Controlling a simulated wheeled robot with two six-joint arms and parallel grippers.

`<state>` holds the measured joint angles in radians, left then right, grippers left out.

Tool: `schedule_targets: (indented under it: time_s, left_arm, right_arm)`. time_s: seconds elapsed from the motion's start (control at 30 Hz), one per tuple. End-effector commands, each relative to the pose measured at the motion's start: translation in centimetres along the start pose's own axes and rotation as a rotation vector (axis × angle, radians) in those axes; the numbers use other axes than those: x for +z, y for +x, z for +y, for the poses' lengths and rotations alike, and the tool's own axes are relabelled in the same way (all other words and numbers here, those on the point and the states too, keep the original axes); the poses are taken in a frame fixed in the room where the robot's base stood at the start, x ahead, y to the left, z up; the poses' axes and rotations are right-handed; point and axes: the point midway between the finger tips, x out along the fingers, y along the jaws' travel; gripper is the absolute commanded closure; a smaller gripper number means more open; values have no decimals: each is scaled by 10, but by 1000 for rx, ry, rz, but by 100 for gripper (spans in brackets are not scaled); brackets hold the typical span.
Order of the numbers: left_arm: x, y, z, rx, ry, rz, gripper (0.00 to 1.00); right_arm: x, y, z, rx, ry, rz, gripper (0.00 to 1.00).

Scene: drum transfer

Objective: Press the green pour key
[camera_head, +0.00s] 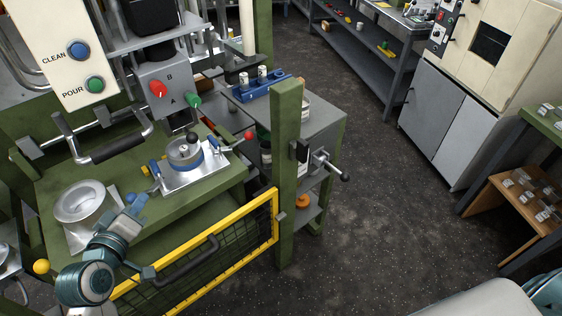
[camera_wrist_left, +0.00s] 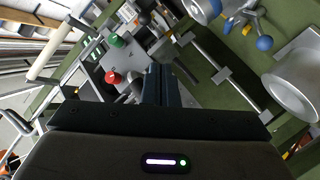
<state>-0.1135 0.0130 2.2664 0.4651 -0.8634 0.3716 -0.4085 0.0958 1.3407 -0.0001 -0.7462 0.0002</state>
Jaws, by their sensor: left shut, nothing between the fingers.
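The green pour key (camera_head: 96,84) is a round button in a dark ring, low on the cream panel (camera_head: 72,52), beside the word POUR. A blue button (camera_head: 78,50) marked CLEAN sits above it. My left gripper (camera_head: 138,206) is over the green bench, below and to the right of the pour key and clear of it. In the left wrist view its closed fingers (camera_wrist_left: 161,86) are together and empty. I cannot make out the pour key in that view. My right gripper is out of view.
A grey box carries a red knob (camera_head: 158,89) and a green knob (camera_head: 194,100). A black-gripped bar (camera_head: 122,143) crosses below the panel. A metal bowl (camera_head: 86,202) and a clamp fixture (camera_head: 195,168) stand on the bench (camera_head: 222,186). A yellow-framed mesh gate (camera_head: 215,270) fronts it.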

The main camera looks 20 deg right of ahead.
Motion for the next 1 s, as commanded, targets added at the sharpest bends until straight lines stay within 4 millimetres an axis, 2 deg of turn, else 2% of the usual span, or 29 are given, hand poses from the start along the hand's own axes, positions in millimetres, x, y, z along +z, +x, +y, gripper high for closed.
schedule_targets:
  time_s: [0.03,0.2,0.33,0.5,0.7,1.0]
  left_arm:
    - [-15,8,12,46,-38,45,100]
    - [-62,25,48,200,-177,180,100]
    - [-98,32,73,316,-284,271,100]
    - [-134,34,96,438,-397,357,100]
    - [-154,34,108,508,-464,403,100]
    - [-157,34,110,517,-474,408,100]
  right_arm:
    - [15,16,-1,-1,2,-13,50]
    - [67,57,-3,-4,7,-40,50]
    - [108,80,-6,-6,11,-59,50]
    - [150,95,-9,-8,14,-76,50]
    - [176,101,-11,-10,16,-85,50]
    - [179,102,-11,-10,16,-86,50]
